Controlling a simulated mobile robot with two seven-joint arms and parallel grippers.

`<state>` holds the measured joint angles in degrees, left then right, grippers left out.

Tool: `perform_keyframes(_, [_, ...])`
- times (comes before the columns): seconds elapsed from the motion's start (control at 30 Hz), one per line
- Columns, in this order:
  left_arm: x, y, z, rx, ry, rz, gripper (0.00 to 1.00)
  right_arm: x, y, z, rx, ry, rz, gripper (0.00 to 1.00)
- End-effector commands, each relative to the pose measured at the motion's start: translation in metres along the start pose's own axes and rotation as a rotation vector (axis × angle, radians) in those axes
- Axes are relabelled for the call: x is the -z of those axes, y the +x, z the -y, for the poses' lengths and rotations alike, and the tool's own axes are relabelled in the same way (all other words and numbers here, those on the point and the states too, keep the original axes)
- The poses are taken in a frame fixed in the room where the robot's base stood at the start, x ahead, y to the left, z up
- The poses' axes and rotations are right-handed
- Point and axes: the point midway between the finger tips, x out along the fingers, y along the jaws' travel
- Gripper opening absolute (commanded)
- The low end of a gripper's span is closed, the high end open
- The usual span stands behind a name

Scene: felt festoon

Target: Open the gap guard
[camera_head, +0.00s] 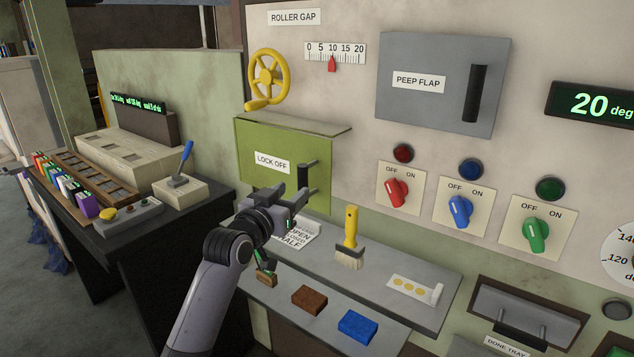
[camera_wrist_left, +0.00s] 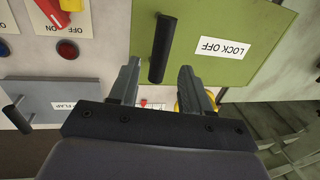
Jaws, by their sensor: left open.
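The gap guard is a green panel (camera_head: 262,142) with a white LOCK OFF label (camera_head: 272,163) and a black vertical handle (camera_head: 308,180) near its right edge. It looks closed against the machine face. The panel also shows, turned over, in the left wrist view (camera_wrist_left: 225,20), with the handle (camera_wrist_left: 162,48) in the upper middle. My left gripper (camera_head: 292,200) is open and empty beside the lower part of the handle. In the left wrist view its fingers (camera_wrist_left: 160,66) appear on either side of the handle; contact cannot be told. My right gripper is not in view.
A thin ledge (camera_head: 295,124) juts out above the panel, below a yellow handwheel (camera_head: 268,80). A dark bench (camera_head: 150,225) stands left.

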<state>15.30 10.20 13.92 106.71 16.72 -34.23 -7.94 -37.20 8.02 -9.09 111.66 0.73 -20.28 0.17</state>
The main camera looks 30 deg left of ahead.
Motion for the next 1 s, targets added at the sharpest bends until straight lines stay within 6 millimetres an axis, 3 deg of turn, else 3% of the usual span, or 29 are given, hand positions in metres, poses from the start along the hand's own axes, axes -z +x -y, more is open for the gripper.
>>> perform_keyframes(0.5, [0.000,0.056,-0.001,-0.001,0.001,0.001,0.48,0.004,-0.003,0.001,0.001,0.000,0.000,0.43])
perform_keyframes(0.97, [-0.001,0.064,-0.001,-0.001,0.001,0.000,0.48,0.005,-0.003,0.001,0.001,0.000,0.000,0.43])
perform_keyframes(1.0, [-0.001,0.064,-0.001,-0.001,0.001,0.000,0.38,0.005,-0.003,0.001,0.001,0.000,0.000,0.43])
